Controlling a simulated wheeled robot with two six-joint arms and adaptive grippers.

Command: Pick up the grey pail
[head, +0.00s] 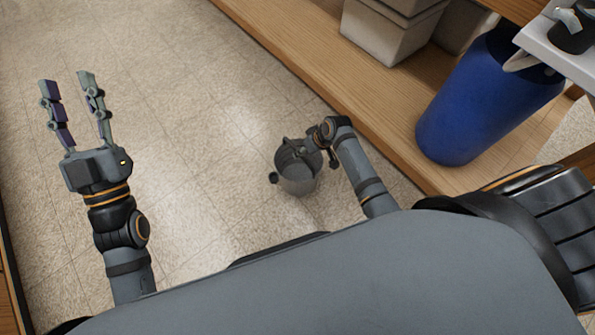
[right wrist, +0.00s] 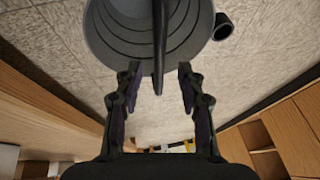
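The grey pail (head: 299,184) stands on the tiled floor, a little right of the middle in the head view. Its open top and ribbed inside fill the top of the right wrist view (right wrist: 112,38). Its handle (right wrist: 159,45) runs down the middle of that view, between the finger lines. My right gripper (right wrist: 158,78) is open, with one finger on each side of the handle and a gap on both sides. In the head view its fingers are mostly hidden at the pail's right rim. My left gripper (head: 67,81) is open and empty over the floor at left.
A short dark stub (right wrist: 224,26) shows beside the pail's rim. A wooden shelf (head: 300,70) runs along the right, bearing grey bins (head: 385,38) and a blue barrel (head: 480,105). The floor (head: 200,120) left of the pail is clear.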

